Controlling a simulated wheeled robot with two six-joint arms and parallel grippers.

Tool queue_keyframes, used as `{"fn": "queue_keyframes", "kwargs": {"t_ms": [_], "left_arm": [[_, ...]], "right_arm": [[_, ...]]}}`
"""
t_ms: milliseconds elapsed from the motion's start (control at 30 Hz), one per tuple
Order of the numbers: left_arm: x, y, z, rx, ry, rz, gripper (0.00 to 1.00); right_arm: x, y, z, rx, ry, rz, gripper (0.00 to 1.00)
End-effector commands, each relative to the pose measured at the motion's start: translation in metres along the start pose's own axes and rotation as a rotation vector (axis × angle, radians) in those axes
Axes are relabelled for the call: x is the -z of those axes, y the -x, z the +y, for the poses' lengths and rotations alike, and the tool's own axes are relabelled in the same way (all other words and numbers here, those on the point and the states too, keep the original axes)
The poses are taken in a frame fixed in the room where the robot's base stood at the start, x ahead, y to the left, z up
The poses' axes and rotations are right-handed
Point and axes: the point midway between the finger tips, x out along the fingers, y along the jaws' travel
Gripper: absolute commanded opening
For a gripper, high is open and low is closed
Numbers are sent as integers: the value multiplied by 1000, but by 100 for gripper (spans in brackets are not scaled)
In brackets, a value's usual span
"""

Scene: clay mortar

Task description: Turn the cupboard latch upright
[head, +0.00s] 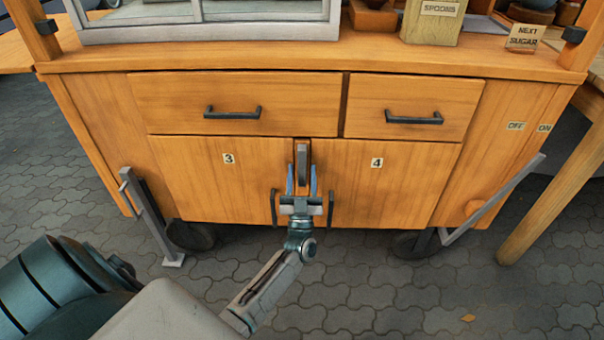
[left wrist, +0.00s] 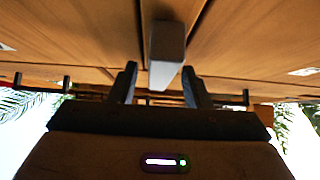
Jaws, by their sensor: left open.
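The cupboard latch (head: 302,160) is a narrow grey bar at the seam between door 3 (head: 215,178) and door 4 (head: 385,185). Its long side runs up and down in the head view. My left gripper (head: 302,178) is open, with one blue finger on each side of the latch. In the left wrist view the pale latch block (left wrist: 167,45) stands out from the wood, and its end lies between the two fingertips (left wrist: 160,78). Gaps show on both sides, so it is not clamped. My right gripper is not in view.
Dark vertical door handles (head: 274,207) flank the gripper's wrist. Two drawers with dark handles (head: 232,113) sit above the doors. A grey metal bar (head: 150,215) stands at the left and a slanted one (head: 495,200) at the right. The paved floor in front is clear.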

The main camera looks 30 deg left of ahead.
Motion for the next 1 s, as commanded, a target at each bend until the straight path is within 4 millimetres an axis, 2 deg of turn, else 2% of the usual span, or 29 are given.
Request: {"fn": "queue_keyframes", "kwargs": {"t_ms": [400,500,700,1000], "left_arm": [[0,77,0,0,0,-4,44],[-1,91,0,0,0,-3,44],[0,104,0,0,1,-1,44],[0,104,0,0,1,0,44]], "right_arm": [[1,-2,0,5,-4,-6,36],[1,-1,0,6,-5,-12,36],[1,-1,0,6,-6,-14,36],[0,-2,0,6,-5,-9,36]]}}
